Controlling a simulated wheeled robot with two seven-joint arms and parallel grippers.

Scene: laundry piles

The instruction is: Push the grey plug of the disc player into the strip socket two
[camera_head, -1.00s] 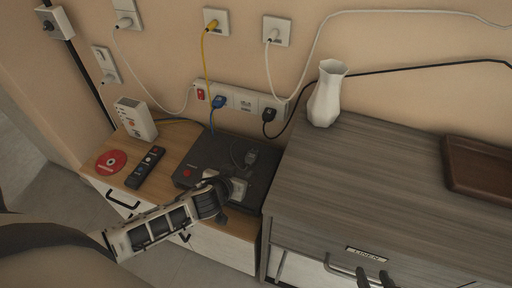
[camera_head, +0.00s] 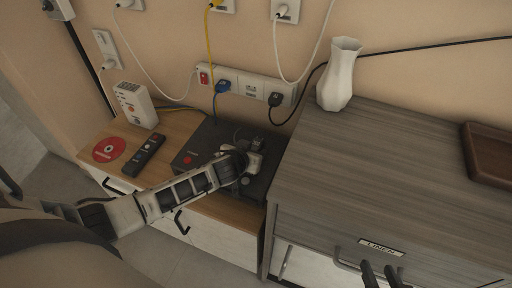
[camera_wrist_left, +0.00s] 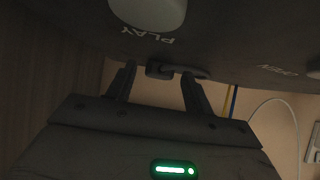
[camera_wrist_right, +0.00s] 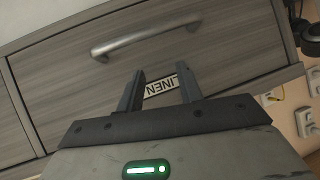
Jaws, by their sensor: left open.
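The dark grey disc player (camera_head: 205,145) lies on the wooden cabinet. Its grey plug (camera_head: 257,143) is on top of it, partly hidden by my left gripper (camera_head: 250,158). In the left wrist view the plug (camera_wrist_left: 163,71) appears between the open fingers of my left gripper (camera_wrist_left: 160,80), against the player's top; I cannot tell whether they touch. The strip (camera_head: 237,83) on the wall holds a blue plug (camera_head: 223,86) and a black plug (camera_head: 275,98), with an empty socket (camera_head: 250,90) between them. My right gripper (camera_head: 380,275) is open and empty before the drawer labelled LINEN.
A remote (camera_head: 145,156), a red disc (camera_head: 108,149) and a white router (camera_head: 136,104) stand left of the player. The grey-brown dresser (camera_head: 385,170) rises close at its right, bearing a white vase (camera_head: 340,75) and brown tray (camera_head: 490,155). Cables hang along the wall.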

